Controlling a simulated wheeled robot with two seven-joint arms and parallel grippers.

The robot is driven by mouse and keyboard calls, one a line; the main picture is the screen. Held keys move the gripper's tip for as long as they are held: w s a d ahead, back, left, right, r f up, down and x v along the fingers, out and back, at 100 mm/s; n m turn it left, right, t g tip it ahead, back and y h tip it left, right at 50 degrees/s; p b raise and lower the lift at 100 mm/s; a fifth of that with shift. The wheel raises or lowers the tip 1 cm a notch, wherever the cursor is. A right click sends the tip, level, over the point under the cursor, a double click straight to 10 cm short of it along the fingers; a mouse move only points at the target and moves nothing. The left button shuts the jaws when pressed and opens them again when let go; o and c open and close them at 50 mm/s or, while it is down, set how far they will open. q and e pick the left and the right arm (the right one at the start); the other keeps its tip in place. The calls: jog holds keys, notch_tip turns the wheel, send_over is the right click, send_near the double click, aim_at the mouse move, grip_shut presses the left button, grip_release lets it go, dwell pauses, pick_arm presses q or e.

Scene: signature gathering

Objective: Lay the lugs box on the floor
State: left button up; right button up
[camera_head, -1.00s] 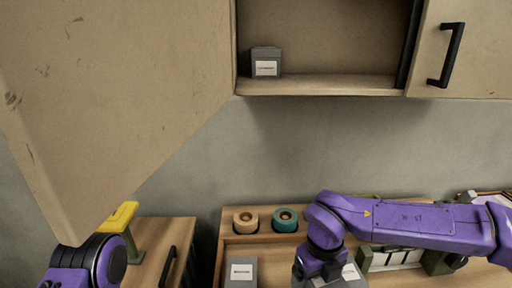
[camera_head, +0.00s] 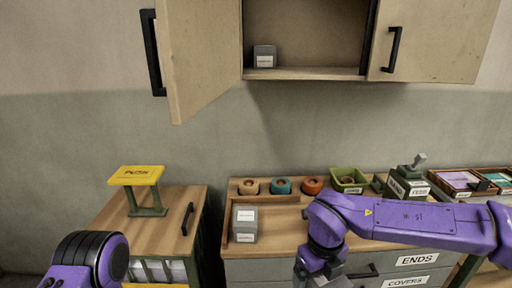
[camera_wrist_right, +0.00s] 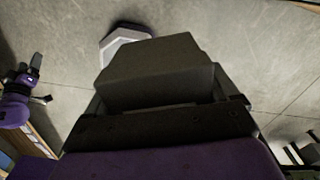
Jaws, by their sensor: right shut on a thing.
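My right gripper (camera_head: 318,280) is shut on a grey box, mostly cut off by the lower edge of the head view. In the right wrist view the dark grey box (camera_wrist_right: 155,75) sits between the fingers, with the floor (camera_wrist_right: 265,50) below it. I cannot read a label on the held box, so its name cannot be told. In the head view only my left arm's purple link shows at lower left. In the right wrist view my left gripper (camera_wrist_right: 42,80) shows small at the left edge, its fingers seemingly apart and empty.
Another grey labelled box (camera_head: 245,224) stands on the workbench, and one (camera_head: 264,57) sits in the open wall cabinet. Tape rolls (camera_head: 281,186), a green bin (camera_head: 349,180) and trays line the bench back. A yellow-topped stand (camera_head: 137,176) is on the left cabinet. Open floor shows below the held box.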

jog(key=n, duration=0.1)
jog(key=w+n, duration=0.1)
jog(key=shift+w+f+n, duration=0.15)
jog(key=shift+f+n, duration=0.1)
jog(key=shift+n, duration=0.15)
jog(key=n, duration=0.4)
jog(key=shift+s+r, duration=0.1)
jog(key=shift+s, duration=0.1)
jog(key=shift+w+n, duration=0.1)
jog(key=shift+n, duration=1)
jog(key=n, duration=0.5)
jog(key=shift+w+d+f, duration=0.25)
jog(key=shift+w+f, duration=0.15)
jog(key=n, duration=0.3)
jog(key=shift+w+d+f, duration=0.15)
jog(key=shift+d+f, duration=0.05)
jog(key=n, duration=0.3)
jog(key=shift+w+d+f, duration=0.1)
jog(key=shift+d+f, duration=0.1)
pick_arm(q)
jog(key=f+b, duration=0.2)
jog(key=shift+w+f, duration=0.3)
pick_arm(e)
jog(key=w+d+f+n, duration=0.2)
jog(key=d+f+n, duration=0.2)
jog(key=n, duration=0.7)
jog(key=shift+d, duration=0.5)
